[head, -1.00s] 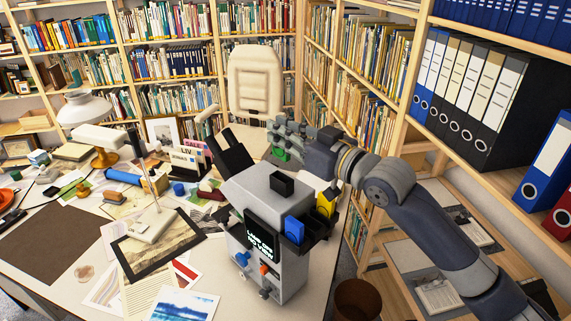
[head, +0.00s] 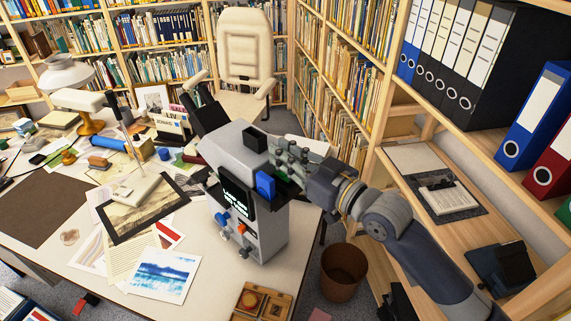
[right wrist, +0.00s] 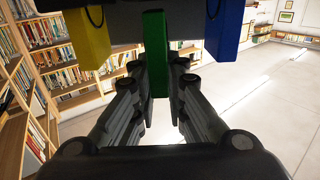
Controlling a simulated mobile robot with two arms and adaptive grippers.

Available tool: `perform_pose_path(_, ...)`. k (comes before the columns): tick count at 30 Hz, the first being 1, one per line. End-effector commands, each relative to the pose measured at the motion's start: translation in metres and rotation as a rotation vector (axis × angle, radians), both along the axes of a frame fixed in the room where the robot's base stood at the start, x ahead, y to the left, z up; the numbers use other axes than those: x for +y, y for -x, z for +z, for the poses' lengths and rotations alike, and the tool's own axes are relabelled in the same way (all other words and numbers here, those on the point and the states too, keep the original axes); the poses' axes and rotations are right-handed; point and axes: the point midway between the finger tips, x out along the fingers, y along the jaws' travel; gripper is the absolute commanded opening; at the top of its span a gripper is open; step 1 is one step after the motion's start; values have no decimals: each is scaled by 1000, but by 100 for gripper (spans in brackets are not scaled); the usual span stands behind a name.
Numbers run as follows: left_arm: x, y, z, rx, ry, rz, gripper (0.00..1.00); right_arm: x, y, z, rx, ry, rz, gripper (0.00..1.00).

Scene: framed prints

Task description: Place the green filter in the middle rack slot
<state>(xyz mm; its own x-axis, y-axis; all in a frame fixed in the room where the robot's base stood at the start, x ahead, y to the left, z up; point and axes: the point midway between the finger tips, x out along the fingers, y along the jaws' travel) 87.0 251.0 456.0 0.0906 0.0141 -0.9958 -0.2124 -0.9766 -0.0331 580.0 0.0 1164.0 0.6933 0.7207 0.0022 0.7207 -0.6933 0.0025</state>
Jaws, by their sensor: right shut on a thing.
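The green filter (right wrist: 155,60) is between the fingers of my right gripper (head: 286,170), which is shut on it. In the right wrist view it stands between a yellow filter (right wrist: 88,38) and a blue filter (right wrist: 224,30), in line with the dark rack (right wrist: 125,32). I cannot tell whether it is seated in the middle slot or just in front of it. In the head view the blue filter (head: 265,186) shows at the rack on the grey device, a sliver of green (head: 281,188) shows behind it, and the yellow filter is hidden. My left gripper is not in view.
The grey device (head: 265,228) with a lit screen stands at the desk's right edge. A brown bin (head: 343,272) is on the floor beside it. Shelves with binders (head: 455,60) rise at the right. Prints and papers (head: 140,205) cover the desk on the left.

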Motion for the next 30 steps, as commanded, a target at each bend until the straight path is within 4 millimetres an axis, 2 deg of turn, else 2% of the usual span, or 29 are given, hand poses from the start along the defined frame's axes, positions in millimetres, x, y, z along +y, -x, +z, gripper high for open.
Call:
perform_pose_path(3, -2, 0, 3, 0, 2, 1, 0, 0, 0, -19, 6, 3, 0, 0)
perform_pose_path(6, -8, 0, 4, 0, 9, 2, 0, 0, 0, -27, 3, 1, 0, 0)
perform_pose_path(12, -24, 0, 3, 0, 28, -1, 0, 0, 0, -28, 1, 1, 0, 0)
perform_pose_path(17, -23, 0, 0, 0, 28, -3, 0, 0, 0, -32, 1, 1, 0, 0)
perform_pose_path(18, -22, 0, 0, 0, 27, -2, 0, 0, 0, -32, 1, 1, 0, 15)
perform_pose_path(21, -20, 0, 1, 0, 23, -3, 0, 0, 0, -31, 1, 1, 0, 33)
perform_pose_path(30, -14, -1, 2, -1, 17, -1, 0, 0, 0, -30, 1, 1, 0, 33)
